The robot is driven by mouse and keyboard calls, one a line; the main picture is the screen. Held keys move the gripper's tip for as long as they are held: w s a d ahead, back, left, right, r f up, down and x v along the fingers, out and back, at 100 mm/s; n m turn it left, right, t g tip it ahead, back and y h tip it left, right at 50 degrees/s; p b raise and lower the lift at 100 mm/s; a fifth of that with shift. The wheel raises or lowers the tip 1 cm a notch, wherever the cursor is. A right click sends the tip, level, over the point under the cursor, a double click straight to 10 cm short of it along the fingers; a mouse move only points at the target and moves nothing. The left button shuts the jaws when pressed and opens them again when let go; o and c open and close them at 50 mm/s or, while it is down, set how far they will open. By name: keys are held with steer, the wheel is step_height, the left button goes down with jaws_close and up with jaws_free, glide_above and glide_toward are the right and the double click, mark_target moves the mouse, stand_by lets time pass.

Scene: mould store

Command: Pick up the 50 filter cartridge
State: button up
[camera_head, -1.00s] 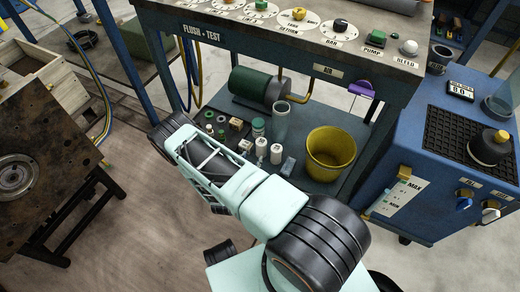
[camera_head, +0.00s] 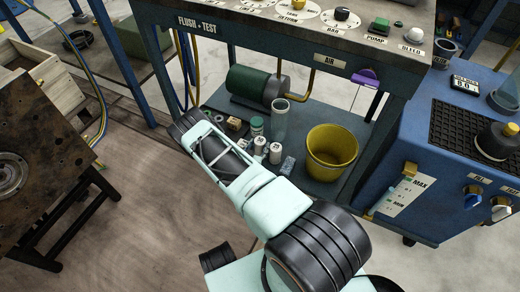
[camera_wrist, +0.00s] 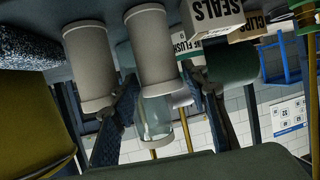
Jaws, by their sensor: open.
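Two white filter cartridges stand side by side on the lower shelf in the head view, a left one (camera_head: 260,145) and a right one (camera_head: 275,154). I cannot read which is the 50. The wrist view shows the shelf upside down, with two pale cylinders with wide end rims, one at left (camera_wrist: 90,68) and one near the middle (camera_wrist: 154,50); no number shows on them. My gripper (camera_wrist: 168,92) is open, its dark fingers apart, with the middle cylinder seen between them. I cannot tell how far away it is. In the head view my arm hides the gripper.
A yellow bucket (camera_head: 332,165) and a clear glass cylinder (camera_head: 279,120) stand near the cartridges. A white-and-green bottle (camera_head: 257,125) is behind them. A SEALS box (camera_wrist: 212,18) is close by in the wrist view. The bench top (camera_head: 230,20) overhangs the shelf.

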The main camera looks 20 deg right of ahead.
steer(key=c, duration=0.9)
